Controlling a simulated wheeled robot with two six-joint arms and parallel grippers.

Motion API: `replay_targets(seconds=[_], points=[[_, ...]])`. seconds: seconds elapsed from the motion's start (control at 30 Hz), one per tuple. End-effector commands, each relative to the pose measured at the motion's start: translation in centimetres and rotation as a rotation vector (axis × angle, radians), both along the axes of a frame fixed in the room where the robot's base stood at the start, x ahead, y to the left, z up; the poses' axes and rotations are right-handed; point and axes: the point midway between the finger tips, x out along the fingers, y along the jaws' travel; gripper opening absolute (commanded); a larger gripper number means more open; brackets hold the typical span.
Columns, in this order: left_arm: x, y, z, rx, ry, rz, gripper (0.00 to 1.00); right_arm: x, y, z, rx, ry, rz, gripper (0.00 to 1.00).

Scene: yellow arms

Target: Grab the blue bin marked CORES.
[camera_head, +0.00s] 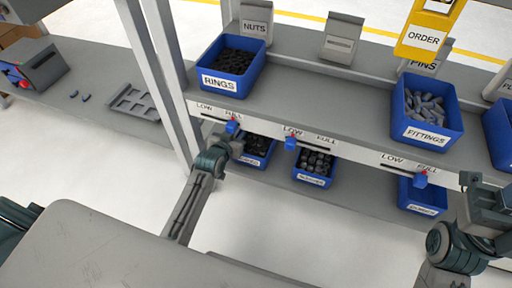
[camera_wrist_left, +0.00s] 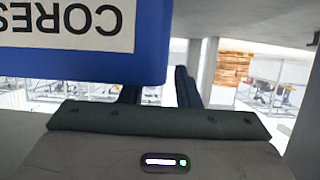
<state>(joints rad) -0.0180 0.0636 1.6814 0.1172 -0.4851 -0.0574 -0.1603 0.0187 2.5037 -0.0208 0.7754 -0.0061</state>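The blue bin marked CORES (camera_wrist_left: 75,40) fills the upper left of the left wrist view, its label upside down. In the head view, a blue bin (camera_head: 262,160) on the lower shelf sits beside my left gripper (camera_head: 232,143); its label is partly hidden and too small to read. My left gripper's fingers (camera_wrist_left: 160,92) look apart in the left wrist view, with a light gap between them; the bin hides part of one finger. I see nothing held between them. My right gripper (camera_head: 490,200) is at the right edge of the head view; its fingers are unclear.
A blue bin (camera_head: 314,167) and another (camera_head: 422,198) stand farther right on the lower shelf. The RINGS bin (camera_head: 232,68) and FITTINGS bin (camera_head: 428,115) stand on the shelf above. A grey post (camera_head: 170,80) rises left of my left arm. Blue sliders line the upper shelf's front.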

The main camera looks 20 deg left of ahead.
Motion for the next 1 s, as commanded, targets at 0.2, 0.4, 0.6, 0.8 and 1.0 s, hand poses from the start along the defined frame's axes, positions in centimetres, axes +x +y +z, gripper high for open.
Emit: replay_targets(seconds=[0.2,0.4,0.6,0.8,1.0], points=[[0.71,-0.04,-0.24,0.000,0.001,0.000,0.29,0.03,-0.02,0.13,0.012,-0.016,-0.006,0.36],[0.67,-0.05,-0.23,0.000,0.001,0.000,0.11,0.02,-0.01,0.06,0.008,-0.013,-0.005,0.36],[0.66,-0.05,-0.24,0.000,0.001,0.000,0.00,0.03,0.00,-0.01,0.006,-0.010,-0.004,0.36],[0.65,-0.05,-0.25,0.000,0.001,0.000,0.00,0.03,0.00,-0.04,0.005,-0.010,-0.004,0.36],[0.64,-0.05,-0.25,0.000,0.001,0.000,0.00,0.04,0.00,-0.06,0.005,-0.009,-0.004,0.36]])
